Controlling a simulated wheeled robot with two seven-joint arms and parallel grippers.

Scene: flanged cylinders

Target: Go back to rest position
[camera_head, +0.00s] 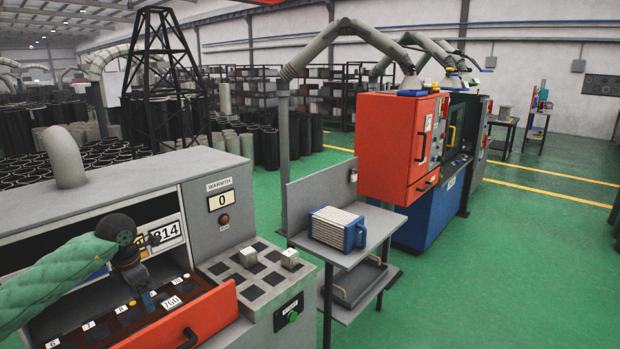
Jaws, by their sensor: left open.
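My left arm comes in from the left in a green padded sleeve. Its black left gripper (147,295) points down over the numbered tray (95,335) of the grey machine (212,200) at the lower left. The gripper is open, with no object visible between its fingers. I cannot tell whether the fingertips touch the tray. Two small pale pieces (289,258) stand on the checkered panel (250,290) to the right of the tray. My right gripper is out of view.
An orange drawer front (190,325) sticks out below the gripper. The machine's housing stands close behind and above it. A grey side table (350,262) holds a blue-framed ribbed box (338,228). A red and blue machine (395,150) stands beyond. Green floor (500,270) is clear at the right.

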